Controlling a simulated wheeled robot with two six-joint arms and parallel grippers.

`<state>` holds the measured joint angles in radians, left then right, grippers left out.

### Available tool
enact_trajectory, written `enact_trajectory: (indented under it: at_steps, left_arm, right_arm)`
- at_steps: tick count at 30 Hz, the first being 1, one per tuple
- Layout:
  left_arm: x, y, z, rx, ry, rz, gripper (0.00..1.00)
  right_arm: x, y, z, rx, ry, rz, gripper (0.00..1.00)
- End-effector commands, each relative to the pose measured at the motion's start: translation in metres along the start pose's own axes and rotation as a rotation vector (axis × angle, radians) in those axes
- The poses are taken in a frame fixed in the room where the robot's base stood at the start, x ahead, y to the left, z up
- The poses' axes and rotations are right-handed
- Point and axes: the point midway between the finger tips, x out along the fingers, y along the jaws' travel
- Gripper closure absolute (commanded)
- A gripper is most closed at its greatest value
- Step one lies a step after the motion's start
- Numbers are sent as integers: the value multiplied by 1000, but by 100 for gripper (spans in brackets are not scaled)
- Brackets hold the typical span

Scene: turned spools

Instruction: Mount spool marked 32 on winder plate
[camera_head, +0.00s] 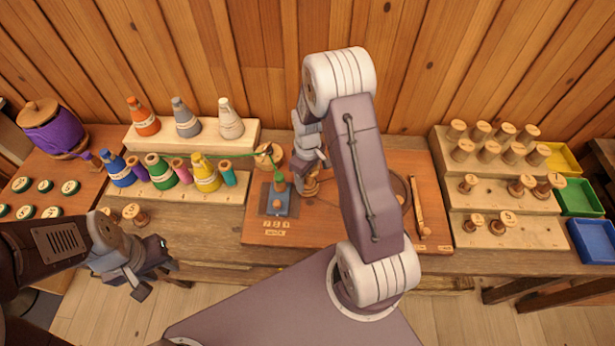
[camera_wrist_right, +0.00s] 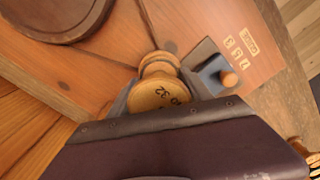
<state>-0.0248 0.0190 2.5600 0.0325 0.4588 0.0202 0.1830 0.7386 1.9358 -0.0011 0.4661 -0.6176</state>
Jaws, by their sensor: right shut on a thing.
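My right gripper (camera_head: 312,168) is shut on a turned wooden spool (camera_head: 311,187) over the brown board. In the right wrist view, this spool (camera_wrist_right: 157,92) shows "32" on its pale end, partly hidden by the gripper body. I cannot tell if it touches the board. The winder plate (camera_head: 267,208), a grey-blue plate with an upright peg, is left of the spool in the head view. In the right wrist view the plate (camera_wrist_right: 210,70) and its orange-tipped peg (camera_wrist_right: 229,79) are beside the spool, apart from it. My left gripper (camera_head: 153,278) is open and empty at the front left.
A stepped rack (camera_head: 480,210) with several spools stands right, beside yellow, green and blue trays (camera_head: 580,197). Thread cones (camera_head: 205,173) stand on a stepped rack at left. A green thread runs from the cones toward the winder. A wooden bar (camera_head: 420,205) lies on the board's right.

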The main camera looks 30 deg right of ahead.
Motion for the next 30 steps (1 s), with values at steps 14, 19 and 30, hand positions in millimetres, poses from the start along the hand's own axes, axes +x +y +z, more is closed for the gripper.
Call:
enact_trajectory:
  at_steps: [14,19,30]
  left_arm:
    - [6,0,1,0,0,0,64]
    - [6,0,1,0,0,0,64]
    - [-14,0,-2,0,0,0,64]
  right_arm:
    - [8,0,0,0,0,0,34]
    - [8,0,0,0,0,0,34]
    - [-14,0,0,0,1,0,34]
